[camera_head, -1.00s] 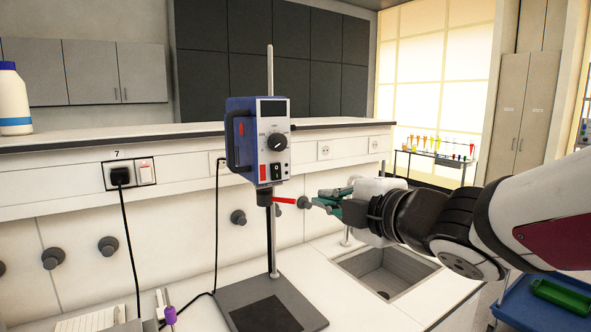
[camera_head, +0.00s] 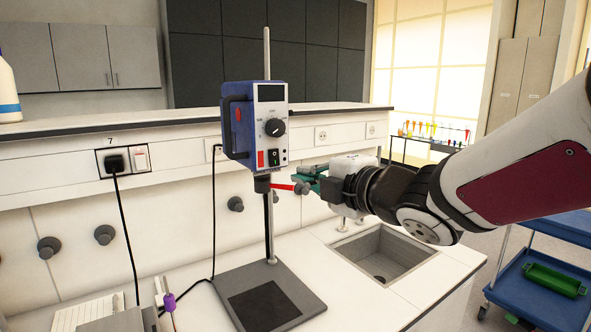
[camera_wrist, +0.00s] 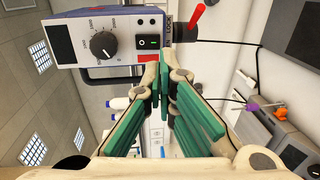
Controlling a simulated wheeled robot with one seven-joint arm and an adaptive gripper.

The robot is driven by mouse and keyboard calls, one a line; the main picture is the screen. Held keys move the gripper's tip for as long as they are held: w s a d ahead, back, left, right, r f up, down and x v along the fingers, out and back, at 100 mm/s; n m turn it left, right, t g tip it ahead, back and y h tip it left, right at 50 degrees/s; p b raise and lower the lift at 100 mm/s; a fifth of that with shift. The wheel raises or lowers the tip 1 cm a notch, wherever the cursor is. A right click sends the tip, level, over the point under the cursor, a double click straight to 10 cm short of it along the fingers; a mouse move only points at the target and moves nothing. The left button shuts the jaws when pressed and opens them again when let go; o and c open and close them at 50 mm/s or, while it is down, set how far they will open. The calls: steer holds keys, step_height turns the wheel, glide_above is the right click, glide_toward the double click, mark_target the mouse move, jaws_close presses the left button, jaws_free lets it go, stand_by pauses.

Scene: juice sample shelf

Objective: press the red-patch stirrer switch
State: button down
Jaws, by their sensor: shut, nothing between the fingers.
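The stirrer (camera_head: 238,134) is a blue box with a dark display, a round knob (camera_head: 275,127) and a black rocker switch (camera_head: 274,157). A red patch (camera_head: 261,159) sits just left of the switch in the head view. In the wrist view my fingertips (camera_wrist: 160,88) are below the switch.
A red lever (camera_head: 283,187) sticks out under the stirrer head, close to my fingers. The stirrer stands on a grey base plate (camera_head: 300,300) on the white bench, with a sink (camera_head: 395,262) to its right. Black cables hang on the left. A blue cart (camera_head: 560,255) stands right.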

mark_target(275, 167)
steer(key=x, duration=0.9)
steer(key=shift+a, duration=0.1)
